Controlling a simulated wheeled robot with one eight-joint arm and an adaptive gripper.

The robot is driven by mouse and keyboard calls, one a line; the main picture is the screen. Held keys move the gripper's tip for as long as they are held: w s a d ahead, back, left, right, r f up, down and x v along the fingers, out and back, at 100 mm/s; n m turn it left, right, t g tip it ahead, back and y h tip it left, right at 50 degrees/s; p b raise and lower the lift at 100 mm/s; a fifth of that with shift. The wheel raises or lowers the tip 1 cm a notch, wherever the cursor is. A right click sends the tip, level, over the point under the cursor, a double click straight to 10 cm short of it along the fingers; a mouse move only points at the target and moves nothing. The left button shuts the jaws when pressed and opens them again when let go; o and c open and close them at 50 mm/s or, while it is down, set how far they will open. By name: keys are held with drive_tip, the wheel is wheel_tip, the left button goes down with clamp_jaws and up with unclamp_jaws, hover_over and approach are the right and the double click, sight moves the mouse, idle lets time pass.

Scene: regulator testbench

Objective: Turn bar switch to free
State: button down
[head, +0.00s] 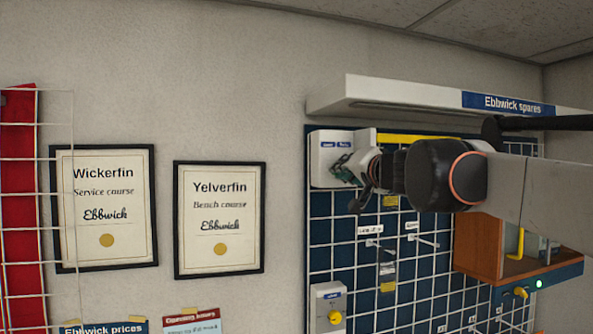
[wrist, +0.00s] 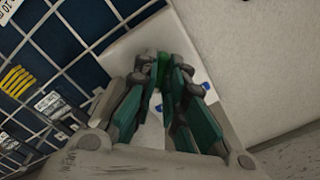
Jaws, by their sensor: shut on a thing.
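A white switch box (head: 326,146) with two small blue labels is at the upper left of the blue panel in the head view. My gripper (head: 343,170) reaches it from the right, with its fingertips at the box's front. In the wrist view, the white box (wrist: 128,48) lies behind the fingertips. My gripper (wrist: 164,72) is shut there on a green piece, the bar switch (wrist: 164,83), which shows narrowly between the green finger pads. Most of the bar is hidden by the fingers, and its pointing direction and label wording cannot be read.
A white shelf (head: 400,95) juts out above the panel, close over my arm. A grey box with a yellow knob (head: 334,317) is lower on the blue gridded panel (head: 335,240). A wooden cabinet (head: 483,240) stands to the right. Framed certificates (head: 219,254) hang on the left wall.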

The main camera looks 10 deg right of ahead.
idle(0.3)
drive_tip(key=c, duration=1.7)
unclamp_jaws()
drive_tip(key=shift+o, duration=0.2)
